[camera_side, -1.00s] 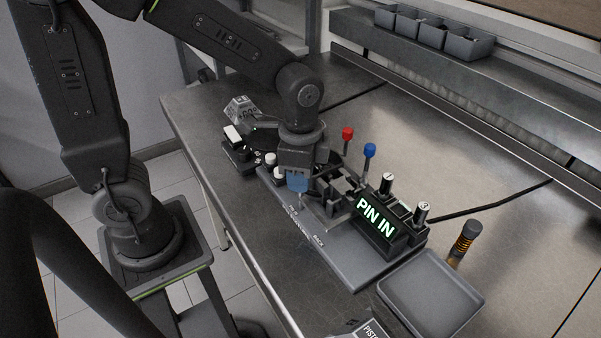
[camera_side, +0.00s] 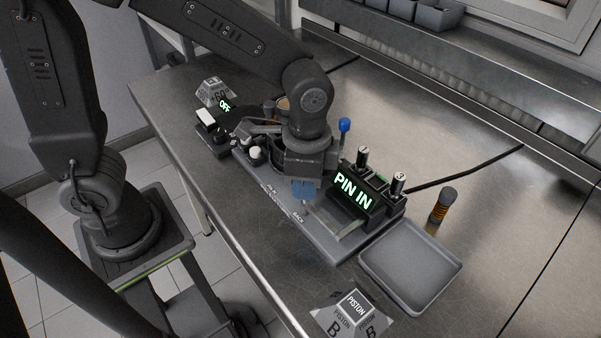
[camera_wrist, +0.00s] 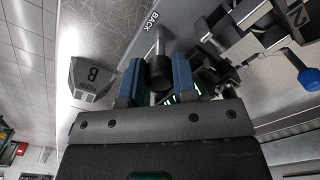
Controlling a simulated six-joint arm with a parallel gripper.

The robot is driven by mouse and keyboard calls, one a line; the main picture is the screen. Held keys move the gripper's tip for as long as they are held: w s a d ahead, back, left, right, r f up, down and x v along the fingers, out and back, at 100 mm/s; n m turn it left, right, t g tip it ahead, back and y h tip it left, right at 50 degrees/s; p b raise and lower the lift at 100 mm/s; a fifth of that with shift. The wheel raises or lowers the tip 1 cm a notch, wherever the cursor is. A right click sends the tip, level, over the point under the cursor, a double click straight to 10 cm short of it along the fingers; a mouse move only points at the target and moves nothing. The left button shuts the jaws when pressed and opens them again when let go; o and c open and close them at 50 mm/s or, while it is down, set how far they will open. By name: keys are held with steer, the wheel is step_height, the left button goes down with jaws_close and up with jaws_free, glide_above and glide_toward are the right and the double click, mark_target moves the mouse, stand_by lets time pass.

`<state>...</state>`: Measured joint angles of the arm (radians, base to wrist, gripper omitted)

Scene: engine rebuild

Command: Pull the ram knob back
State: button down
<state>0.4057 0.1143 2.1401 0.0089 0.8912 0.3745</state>
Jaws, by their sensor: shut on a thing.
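My gripper (camera_side: 303,190) is low over the grey fixture plate (camera_side: 330,250), near its BACK marking. In the wrist view its two blue fingers (camera_wrist: 157,82) are shut on the dark ram knob (camera_wrist: 159,70), one on each side. A pale metal rod (camera_wrist: 155,42) shows beyond the knob, near the BACK lettering. In the side view the fingers and wrist hide the knob. The lit display (camera_side: 353,190) just right of the gripper reads "PIN IN".
A blue-topped lever (camera_side: 344,125) stands close behind my wrist. Numbered posts (camera_side: 398,184) rise by the display. An empty grey tray (camera_side: 412,262), an orange-banded cylinder (camera_side: 441,206) and a PISTON sign (camera_side: 350,314) are to the right. The front bench edge is clear.

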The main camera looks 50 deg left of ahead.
steer(key=shift+d, duration=0.25)
steer(key=c, duration=0.9)
jaws_free()
step_height(320, 180, up, 14)
steer(key=shift+f, duration=0.1)
steer(key=shift+a, duration=0.1)
steer(key=s+a+f+n+t, duration=0.1)
steer(key=s+a+n+t, duration=0.1)
steer(key=a+n, duration=0.1)
steer(key=s+a+f+n+t, duration=0.1)
steer(key=s+a+n, duration=0.2)
steer(key=a, duration=0.2)
steer(key=s+a+n+t, duration=0.2)
steer(key=s+a+n, duration=0.1)
steer(key=a, duration=0.1)
steer(key=shift+a+f+t, duration=0.3)
steer(key=shift+a+f, duration=0.1)
